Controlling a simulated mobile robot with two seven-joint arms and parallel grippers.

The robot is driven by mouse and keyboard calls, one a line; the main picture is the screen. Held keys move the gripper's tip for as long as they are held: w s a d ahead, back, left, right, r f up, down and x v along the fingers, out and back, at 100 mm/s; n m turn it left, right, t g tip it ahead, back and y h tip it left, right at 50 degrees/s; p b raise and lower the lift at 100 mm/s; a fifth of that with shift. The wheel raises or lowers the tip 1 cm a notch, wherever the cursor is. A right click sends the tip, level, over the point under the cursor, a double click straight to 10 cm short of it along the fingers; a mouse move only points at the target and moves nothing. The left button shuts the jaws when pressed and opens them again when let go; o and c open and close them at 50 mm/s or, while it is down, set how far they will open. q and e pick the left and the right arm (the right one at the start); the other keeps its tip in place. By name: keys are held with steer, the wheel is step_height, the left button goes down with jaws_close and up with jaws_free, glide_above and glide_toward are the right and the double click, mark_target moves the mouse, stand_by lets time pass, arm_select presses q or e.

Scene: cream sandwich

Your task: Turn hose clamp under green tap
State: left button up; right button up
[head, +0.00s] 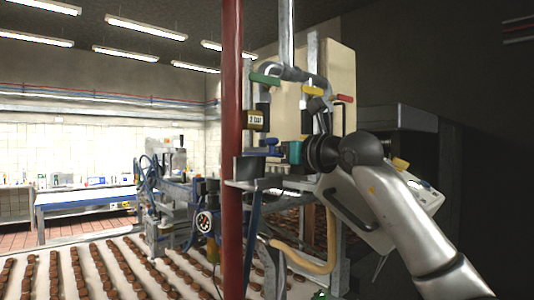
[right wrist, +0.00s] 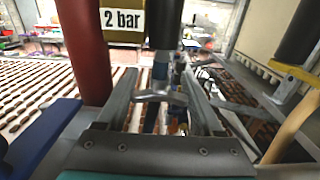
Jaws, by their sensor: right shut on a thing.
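The green tap (head: 265,79) is near the top of the pipe stand, just right of the red post, in the head view. A black cylinder (right wrist: 165,25) hangs below its line, beside a "2 bar" label (head: 256,121). My right gripper (head: 277,150) reaches in from the right, below the label. In the right wrist view its two fingers (right wrist: 162,80) close on a small grey metal hose clamp (right wrist: 158,96) under the black cylinder. The clamp is mostly hidden in the head view. My left gripper is not in view.
A red post (head: 232,170) stands close left of the gripper. Yellow (head: 313,91) and red (head: 344,98) taps sit to the right of the green one. A beige hose (head: 305,262) curves below. A conveyor (head: 95,265) with rows of brown biscuits runs at lower left.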

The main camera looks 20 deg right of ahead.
steer(key=o, duration=1.1)
steer(key=shift+s, duration=0.15)
steer(key=b+v, duration=0.4)
steer(key=v, duration=1.1)
steer(key=shift+b, duration=0.4)
